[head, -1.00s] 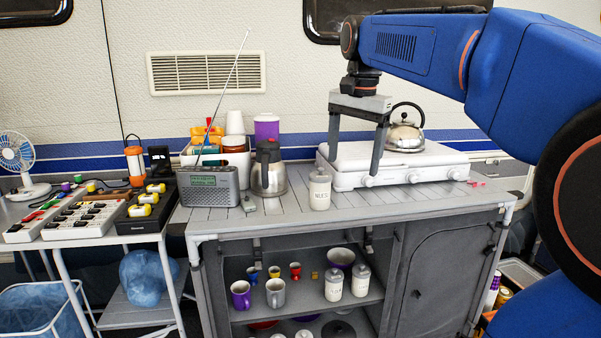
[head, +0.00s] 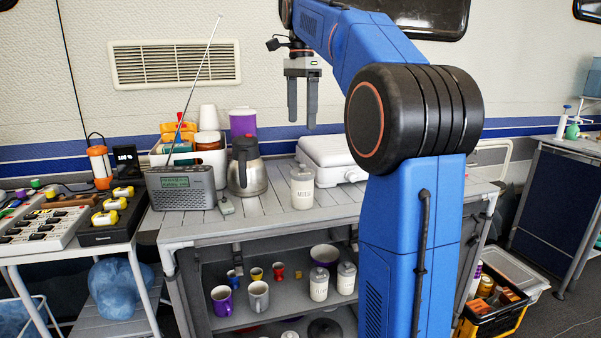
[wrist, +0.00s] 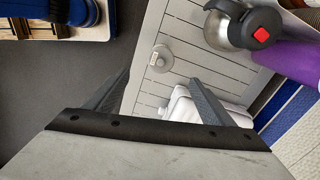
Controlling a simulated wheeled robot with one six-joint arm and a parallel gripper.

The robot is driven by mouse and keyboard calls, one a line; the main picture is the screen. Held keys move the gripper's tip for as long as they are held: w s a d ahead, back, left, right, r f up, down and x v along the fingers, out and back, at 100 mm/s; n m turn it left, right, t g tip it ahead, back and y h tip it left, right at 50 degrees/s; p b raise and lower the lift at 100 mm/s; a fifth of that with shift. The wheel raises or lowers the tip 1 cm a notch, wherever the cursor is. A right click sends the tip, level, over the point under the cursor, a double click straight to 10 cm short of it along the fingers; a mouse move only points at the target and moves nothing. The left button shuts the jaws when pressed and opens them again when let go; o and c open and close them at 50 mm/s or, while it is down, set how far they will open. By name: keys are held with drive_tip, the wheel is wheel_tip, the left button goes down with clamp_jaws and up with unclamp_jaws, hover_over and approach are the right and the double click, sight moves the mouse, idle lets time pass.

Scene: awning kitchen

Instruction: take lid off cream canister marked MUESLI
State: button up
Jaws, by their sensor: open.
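The cream canister (head: 302,191) stands upright on the slatted counter, between the steel jug and the white stove. Its lid (head: 302,171) is on. Dark lettering shows on its front but is too small to read surely. In the wrist view the canister (wrist: 160,60) shows from above, pale and round, just beyond the fingertips. My gripper (head: 302,122) is open and empty, pointing down, well above the counter. In the wrist view its two fingers (wrist: 160,80) are spread apart. Two similar lidded canisters (head: 319,285) (head: 346,279) stand on the shelf below; their labels are unreadable.
The steel jug (head: 247,172) and grey radio (head: 181,188) with a tall antenna stand left of the canister. The white stove (head: 325,157) is right of it, partly hidden by my arm. The counter's front is clear.

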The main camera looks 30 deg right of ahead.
hover_over(302, 165)
wheel_tip(302, 165, down, 8)
drive_tip(key=shift+s+a+f, duration=0.1)
drive_tip(key=shift+a+f, duration=0.05)
drive_tip(key=shift+f, duration=2.75)
drive_tip(key=c, duration=1.1)
